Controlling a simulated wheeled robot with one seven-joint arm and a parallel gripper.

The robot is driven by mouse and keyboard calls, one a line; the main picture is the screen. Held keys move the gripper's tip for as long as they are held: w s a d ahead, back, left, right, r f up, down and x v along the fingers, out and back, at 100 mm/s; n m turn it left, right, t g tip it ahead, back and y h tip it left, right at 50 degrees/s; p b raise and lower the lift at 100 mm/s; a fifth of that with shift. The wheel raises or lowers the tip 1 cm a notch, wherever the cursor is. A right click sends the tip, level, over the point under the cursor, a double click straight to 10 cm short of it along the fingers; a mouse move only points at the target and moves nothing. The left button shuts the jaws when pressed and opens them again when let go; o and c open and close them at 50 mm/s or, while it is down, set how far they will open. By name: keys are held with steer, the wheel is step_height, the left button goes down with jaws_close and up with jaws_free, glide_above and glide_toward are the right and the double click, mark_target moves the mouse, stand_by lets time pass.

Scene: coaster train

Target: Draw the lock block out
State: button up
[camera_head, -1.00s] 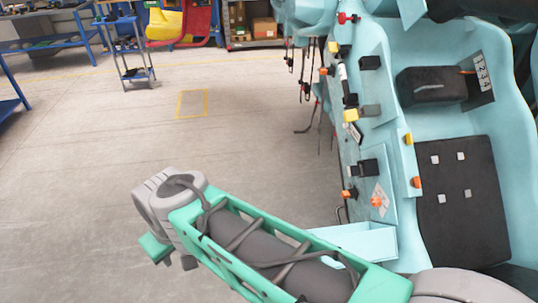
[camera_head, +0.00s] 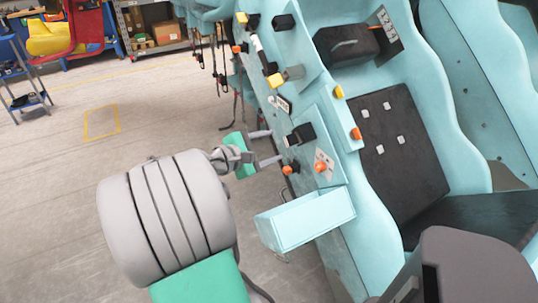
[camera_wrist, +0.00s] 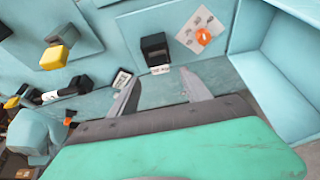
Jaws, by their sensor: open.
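A black block (camera_head: 300,138) sits on the light blue side panel of the coaster car; I take it for the lock block. In the wrist view the black block (camera_wrist: 155,48) stands just beyond my fingertips, with a small white label under it. My gripper (camera_head: 268,148) is open beside the panel, its two fingers pointing at the block with a gap left. In the wrist view my gripper (camera_wrist: 162,90) has nothing between its fingers. How the block is seated in the panel is hidden.
An orange knob (camera_head: 320,167) on a white plate is close to the block, and another orange knob (camera_head: 287,170) is below it. An open light blue bin (camera_head: 303,220) hangs nearby. A yellow-ended part (camera_wrist: 54,57) is at the left. The car seat (camera_head: 405,160) is behind the panel.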

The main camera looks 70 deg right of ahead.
mark_target(287, 141)
steer(key=x, duration=0.7)
steer(key=shift+s+d, duration=0.3)
steer(key=shift+c, duration=0.5)
jaws_close()
stand_by(0.4)
